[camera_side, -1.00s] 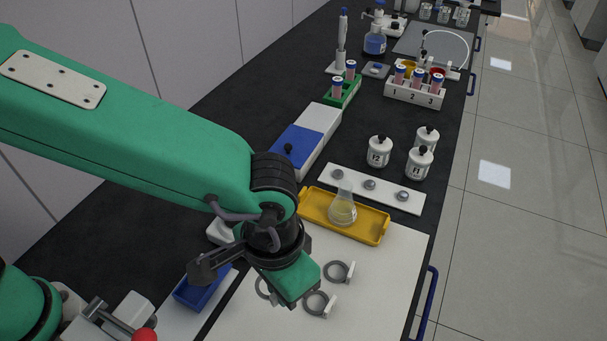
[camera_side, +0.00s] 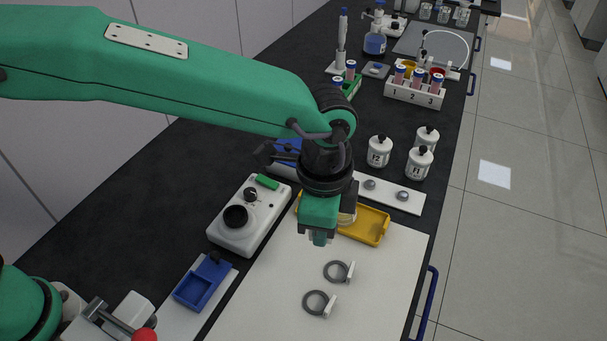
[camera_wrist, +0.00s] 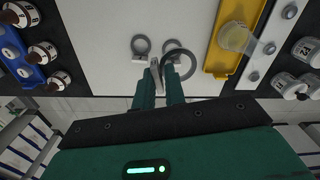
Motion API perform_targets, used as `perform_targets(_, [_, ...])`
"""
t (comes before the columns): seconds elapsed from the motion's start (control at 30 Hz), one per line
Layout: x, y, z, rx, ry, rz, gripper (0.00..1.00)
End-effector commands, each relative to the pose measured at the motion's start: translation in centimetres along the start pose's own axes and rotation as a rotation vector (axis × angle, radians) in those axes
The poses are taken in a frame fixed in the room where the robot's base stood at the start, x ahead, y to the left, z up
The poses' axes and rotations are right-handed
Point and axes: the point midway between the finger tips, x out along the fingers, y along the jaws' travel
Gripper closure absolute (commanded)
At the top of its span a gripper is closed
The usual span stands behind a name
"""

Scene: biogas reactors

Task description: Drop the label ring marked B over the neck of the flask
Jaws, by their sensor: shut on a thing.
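My gripper (camera_side: 320,238) is shut on a dark grey label ring (camera_wrist: 194,62) by its pale tag, held above the white mat (camera_side: 390,290). The wrist view also shows the gripper (camera_wrist: 162,82). Two more grey rings with white tags, a farther one (camera_side: 328,272) and a nearer one (camera_side: 306,303), lie on the mat. I cannot read any ring's letter. The flask (camera_wrist: 234,38), with pale yellow liquid, stands in the yellow tray (camera_side: 372,226). In the side view my gripper hides most of it. The held ring is apart from the flask.
A white device with a black knob (camera_side: 240,225) and a blue tray (camera_side: 196,292) stand left of the mat. A white strip with metal knobs (camera_side: 415,206) and white bottles (camera_side: 379,153) stand behind the yellow tray. The mat's front is clear around the two rings.

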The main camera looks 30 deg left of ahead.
Motion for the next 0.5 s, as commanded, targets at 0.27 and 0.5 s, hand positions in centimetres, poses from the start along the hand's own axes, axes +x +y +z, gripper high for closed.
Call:
perform_targets(0.27, [-0.4, -3.0, -0.6, 0.25, 0.001, -0.001, 1.0])
perform_targets(0.5, [-0.7, -5.5, -0.8, 0.47, 0.002, -0.003, 1.0])
